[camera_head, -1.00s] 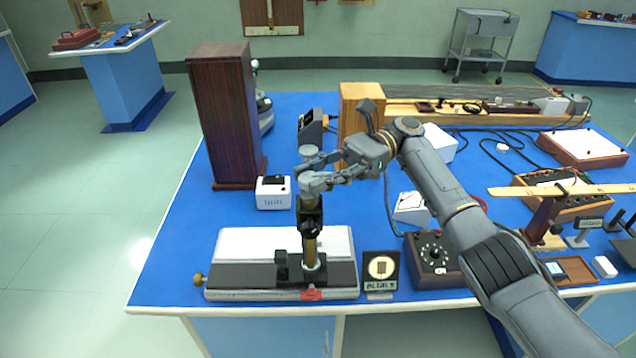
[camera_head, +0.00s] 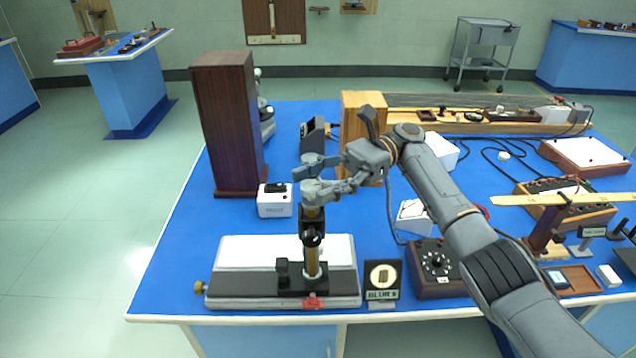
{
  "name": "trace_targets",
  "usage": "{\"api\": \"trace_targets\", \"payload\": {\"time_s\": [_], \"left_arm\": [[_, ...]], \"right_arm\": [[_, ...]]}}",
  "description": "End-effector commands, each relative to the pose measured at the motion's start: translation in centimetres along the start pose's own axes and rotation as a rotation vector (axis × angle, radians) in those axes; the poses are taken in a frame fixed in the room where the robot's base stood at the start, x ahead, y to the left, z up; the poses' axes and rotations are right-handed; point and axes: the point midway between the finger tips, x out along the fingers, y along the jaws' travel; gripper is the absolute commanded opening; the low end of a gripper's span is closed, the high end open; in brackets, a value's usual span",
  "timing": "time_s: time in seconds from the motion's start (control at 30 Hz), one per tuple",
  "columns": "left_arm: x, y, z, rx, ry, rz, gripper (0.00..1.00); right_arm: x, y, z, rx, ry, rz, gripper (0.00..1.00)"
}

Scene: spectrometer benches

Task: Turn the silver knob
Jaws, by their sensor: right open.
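An upright instrument with a brass-coloured post (camera_head: 312,262) and a black clamp (camera_head: 312,228) stands on a black and white base (camera_head: 235,285) at the front left of the bench. My right gripper (camera_head: 303,181) is open at the top of this post, its fingers spread and pointing left. Grey parts at the post's top blend with the fingers, so I cannot clearly single out the silver knob or tell whether the fingers touch it. My left gripper is not in view.
A tall dark wooden box (camera_head: 228,125) stands behind left, with a small white box (camera_head: 274,201) near it. A lighter wooden block (camera_head: 362,112) is behind the gripper. A small sign (camera_head: 382,280) and a dial box (camera_head: 434,262) stand right of the base.

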Motion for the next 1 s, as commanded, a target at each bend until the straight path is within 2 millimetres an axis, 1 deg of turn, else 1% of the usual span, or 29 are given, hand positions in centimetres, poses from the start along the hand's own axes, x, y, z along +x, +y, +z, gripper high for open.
{"api": "trace_targets", "payload": {"time_s": [0.17,0.3,0.4,0.5,0.67,1.0], "left_arm": [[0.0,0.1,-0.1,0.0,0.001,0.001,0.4],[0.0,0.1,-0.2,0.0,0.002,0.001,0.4],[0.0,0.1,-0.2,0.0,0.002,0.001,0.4],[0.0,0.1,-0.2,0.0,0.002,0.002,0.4],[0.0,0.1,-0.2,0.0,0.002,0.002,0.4],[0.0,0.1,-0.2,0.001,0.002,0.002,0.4]], "right_arm": [[0.1,0.0,3.0,-0.006,0.001,0.001,0.56],[0.1,0.0,5.8,-0.005,0.001,0.001,0.56],[0.1,0.0,7.5,-0.005,0.001,0.001,0.56],[0.1,0.0,8.7,-0.002,0.001,0.002,0.56],[0.1,0.0,9.5,-0.001,0.0,0.002,0.56],[0.1,0.0,9.5,-0.001,0.001,0.002,0.56]]}}
